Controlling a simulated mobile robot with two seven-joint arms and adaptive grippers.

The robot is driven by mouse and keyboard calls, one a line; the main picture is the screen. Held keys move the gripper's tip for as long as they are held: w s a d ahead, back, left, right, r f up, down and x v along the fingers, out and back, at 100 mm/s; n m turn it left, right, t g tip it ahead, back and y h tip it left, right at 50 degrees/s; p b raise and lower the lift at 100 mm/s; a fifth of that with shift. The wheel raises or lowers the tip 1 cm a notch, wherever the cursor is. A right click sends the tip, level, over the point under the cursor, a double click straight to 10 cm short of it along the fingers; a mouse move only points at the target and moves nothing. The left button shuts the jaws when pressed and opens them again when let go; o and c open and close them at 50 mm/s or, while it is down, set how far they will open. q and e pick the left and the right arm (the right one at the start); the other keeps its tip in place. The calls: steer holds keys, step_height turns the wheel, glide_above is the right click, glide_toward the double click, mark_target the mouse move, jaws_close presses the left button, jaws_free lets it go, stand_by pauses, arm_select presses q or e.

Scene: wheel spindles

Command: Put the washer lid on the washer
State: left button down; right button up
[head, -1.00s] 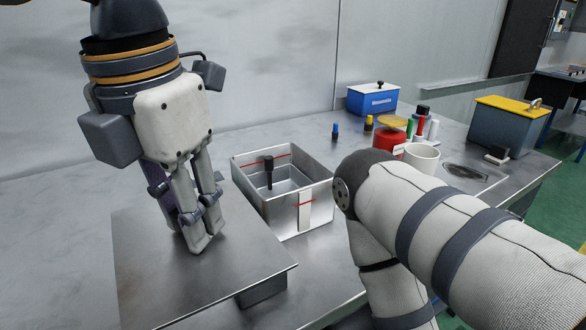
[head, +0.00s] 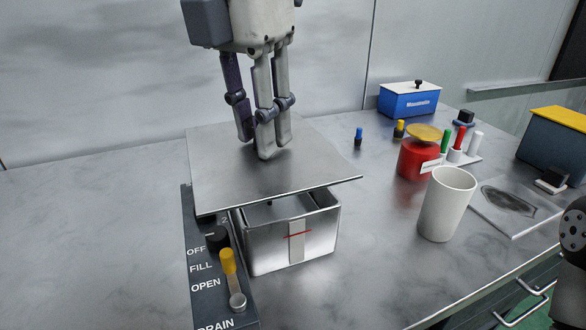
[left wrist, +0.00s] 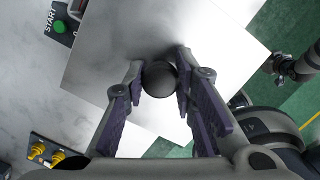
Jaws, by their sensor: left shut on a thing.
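The washer lid (head: 222,165) is a flat square metal plate. My left gripper (head: 262,148) is shut on its round black knob, which shows between the fingers in the left wrist view (left wrist: 160,78). The washer (head: 268,248) is an open metal box with a red line on its front. The lid is over the back of the washer, and a gap shows between the lid's front edge and the box rim. Part of the inside shows at the front; the back of the box is hidden under the lid.
A control panel (head: 203,258) with a yellow-handled lever stands left of the washer. To the right are a white cup (head: 446,203), a red container (head: 417,160), a blue box (head: 409,101) and small bottles. The table left of the panel is clear.

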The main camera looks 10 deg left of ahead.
arm_select(q)
steer(key=w+a+f, duration=0.1)
steer(key=w+f, duration=0.8)
steer(key=f, duration=0.2)
steer(key=shift+w, duration=0.15)
steer(key=c, duration=1.8)
jaws_free()
steer(key=shift+f, duration=0.1)
steer(key=o, duration=0.5)
steer(key=r, duration=0.4)
steer(key=s+r, duration=0.1)
steer(key=r, duration=0.7)
steer(key=shift+s+a+r, duration=0.1)
steer(key=shift+s+a, duration=0.15)
